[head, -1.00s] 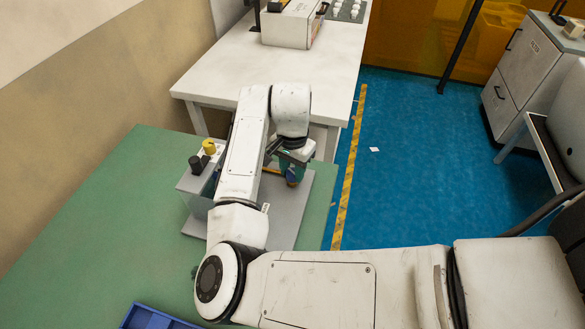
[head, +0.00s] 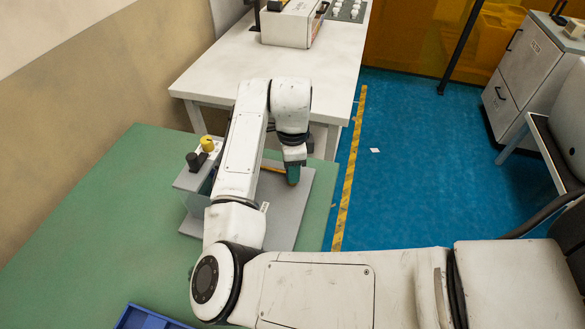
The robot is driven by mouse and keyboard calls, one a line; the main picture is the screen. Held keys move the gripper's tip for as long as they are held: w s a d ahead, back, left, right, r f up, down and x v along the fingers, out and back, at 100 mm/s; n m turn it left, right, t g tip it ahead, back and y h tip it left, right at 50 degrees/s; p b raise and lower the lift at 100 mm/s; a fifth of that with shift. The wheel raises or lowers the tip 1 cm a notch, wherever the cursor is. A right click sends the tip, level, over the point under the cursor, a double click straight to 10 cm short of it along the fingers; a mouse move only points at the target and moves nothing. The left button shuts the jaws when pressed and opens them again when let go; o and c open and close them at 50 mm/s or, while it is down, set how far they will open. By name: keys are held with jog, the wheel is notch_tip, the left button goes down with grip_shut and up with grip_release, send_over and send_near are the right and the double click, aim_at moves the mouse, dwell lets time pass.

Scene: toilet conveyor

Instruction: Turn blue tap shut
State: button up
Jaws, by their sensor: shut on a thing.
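My gripper (head: 293,179) points down over the right part of a grey base plate (head: 288,222), its teal fingers close together. It is shut on what I take to be the blue tap, which the fingers now hide. The plate belongs to a fixture with a grey box (head: 190,180) on its left side. A black knob (head: 193,161) and a yellow knob (head: 207,143) with a dark one beside it stand on top of the box. My forearm hides the middle of the fixture. A thin orange strip shows just left of the gripper.
The fixture stands on a green table (head: 110,220). A blue tray (head: 148,318) lies at its near edge. A white table (head: 280,70) with a box (head: 293,24) stands behind. Blue floor (head: 420,170) with a yellow line (head: 350,170) lies to the right.

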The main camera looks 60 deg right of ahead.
jog(key=shift+m, duration=0.7)
jog(key=o, duration=1)
jog(key=shift+o, duration=0.2)
jog(key=shift+r, duration=0.1)
notch_tip(320, 180, up, 11)
jog(key=b, duration=0.1)
jog(key=shift+f, duration=0.2)
